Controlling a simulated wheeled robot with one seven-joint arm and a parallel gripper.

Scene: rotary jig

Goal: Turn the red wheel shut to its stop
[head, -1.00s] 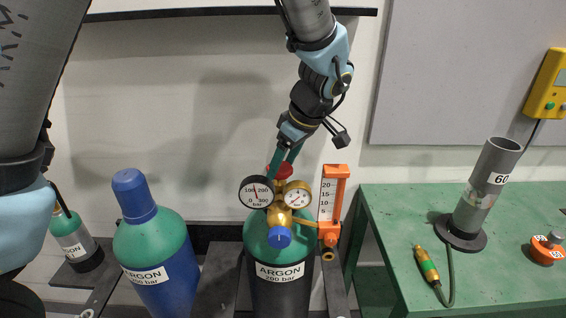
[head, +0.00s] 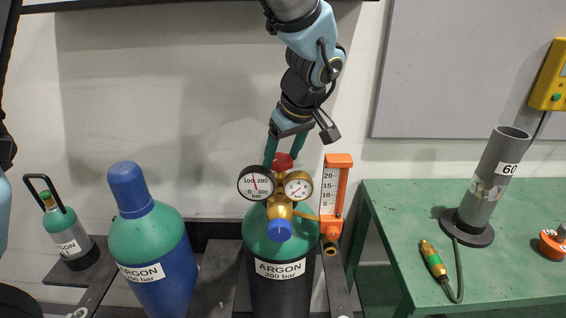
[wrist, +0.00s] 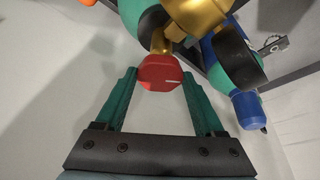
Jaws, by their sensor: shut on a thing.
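The red wheel (head: 283,161) sits on top of the argon cylinder's brass valve, behind the two gauges. It also shows in the wrist view (wrist: 160,72), with a short white mark on its face. My gripper (head: 285,150) reaches down to it from above. In the wrist view its green fingers (wrist: 160,82) stand on either side of the wheel and are shut on it. The argon cylinder (head: 280,285) is dark with a green shoulder and stands upright. The gauges partly hide the wheel in the head view.
A black-rimmed gauge (head: 256,183), a brass gauge (head: 298,186) and an orange flowmeter (head: 335,195) crowd the valve. A blue capped cylinder (head: 150,240) stands left. A green table (head: 400,215) at right bears a grey tube (head: 487,190).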

